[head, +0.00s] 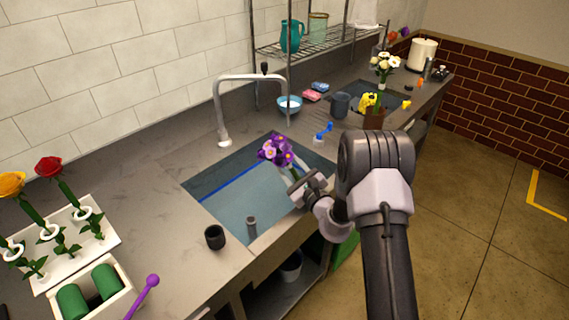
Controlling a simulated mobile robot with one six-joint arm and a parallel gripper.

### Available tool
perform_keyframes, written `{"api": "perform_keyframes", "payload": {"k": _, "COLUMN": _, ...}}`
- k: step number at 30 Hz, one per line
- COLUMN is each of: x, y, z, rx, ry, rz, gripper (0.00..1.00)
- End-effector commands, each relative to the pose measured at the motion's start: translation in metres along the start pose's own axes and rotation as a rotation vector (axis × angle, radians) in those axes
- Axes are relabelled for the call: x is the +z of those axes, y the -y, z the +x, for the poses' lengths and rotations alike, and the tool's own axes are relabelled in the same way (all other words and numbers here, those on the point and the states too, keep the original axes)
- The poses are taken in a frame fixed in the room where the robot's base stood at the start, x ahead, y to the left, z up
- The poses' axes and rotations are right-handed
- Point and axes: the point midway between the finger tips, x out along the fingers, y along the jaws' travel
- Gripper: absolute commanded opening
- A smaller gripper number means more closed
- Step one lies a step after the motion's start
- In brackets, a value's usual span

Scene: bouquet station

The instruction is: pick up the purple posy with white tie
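The purple posy (276,151) shows over the right part of the sink, its blooms up and to the left and its stems tilted down to the right. My gripper (298,187) is at its lower stems, reaching in from the right. The fingers overlap the stems in the picture, so I cannot tell whether they are shut on them. The lower stems and the tie are mostly hidden or too small to make out.
The sink (200,187) has a curved faucet (219,105) behind it. A dark cup (214,237) stands at its front left. A white rack (101,238) with roses is at left. A blue bowl (289,103) and a wire shelf (315,42) are behind.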

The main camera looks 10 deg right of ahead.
Motion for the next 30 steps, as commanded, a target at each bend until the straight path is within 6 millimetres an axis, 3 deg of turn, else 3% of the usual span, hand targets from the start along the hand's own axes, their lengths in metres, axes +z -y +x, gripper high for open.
{"api": "perform_keyframes", "payload": {"k": 5, "x": 0.001, "y": 0.001, "z": 0.0, "rx": 0.0, "ry": 0.0, "rz": 0.0, "gripper": 0.46}}
{"api": "perform_keyframes", "payload": {"k": 12, "x": 0.001, "y": 0.0, "z": 0.0, "rx": 0.0, "ry": 0.0, "rz": 0.0, "gripper": 0.0}}
{"api": "perform_keyframes", "payload": {"k": 23, "x": 0.002, "y": 0.001, "z": 0.0, "rx": 0.0, "ry": 0.001, "rz": 0.0, "gripper": 0.0}}
{"api": "perform_keyframes", "payload": {"k": 26, "x": 0.017, "y": 0.01, "z": 0.0, "rx": -0.002, "ry": 0.002, "rz": 0.0, "gripper": 0.0}}
{"api": "perform_keyframes", "payload": {"k": 30, "x": 0.054, "y": 0.029, "z": 0.0, "rx": -0.003, "ry": 0.003, "rz": -0.001, "gripper": 0.0}}
